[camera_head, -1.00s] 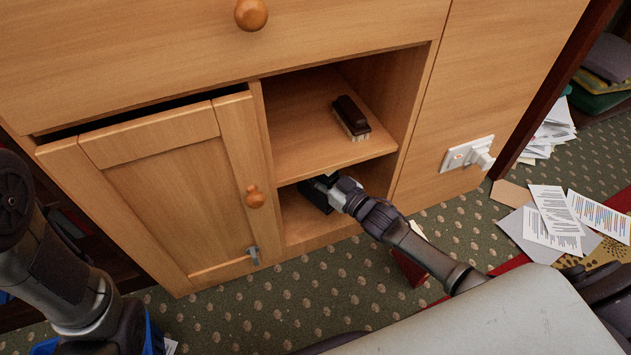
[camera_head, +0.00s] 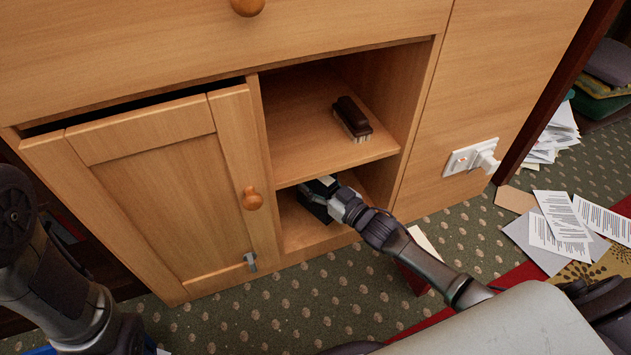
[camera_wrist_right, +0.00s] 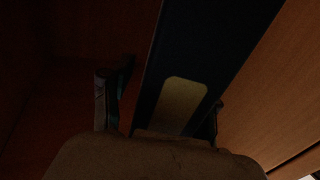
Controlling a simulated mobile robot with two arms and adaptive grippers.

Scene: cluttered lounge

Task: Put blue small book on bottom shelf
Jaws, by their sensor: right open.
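The blue small book (camera_wrist_right: 195,60) shows in the right wrist view as a dark navy slab with a pale label. It is inside the dim lower compartment, and my right gripper (camera_wrist_right: 160,110) is open with one finger on each side of it. I cannot tell whether the fingers touch it. In the head view my right gripper (camera_head: 318,190) is inside the open lower compartment, above the bottom shelf (camera_head: 300,235).
A brown brush (camera_head: 352,118) lies on the upper shelf (camera_head: 300,160). A shut cabinet door (camera_head: 155,200) is left of the opening. A plug and socket (camera_head: 472,157) are on the right panel. Papers (camera_head: 560,240) lie on the carpet at right.

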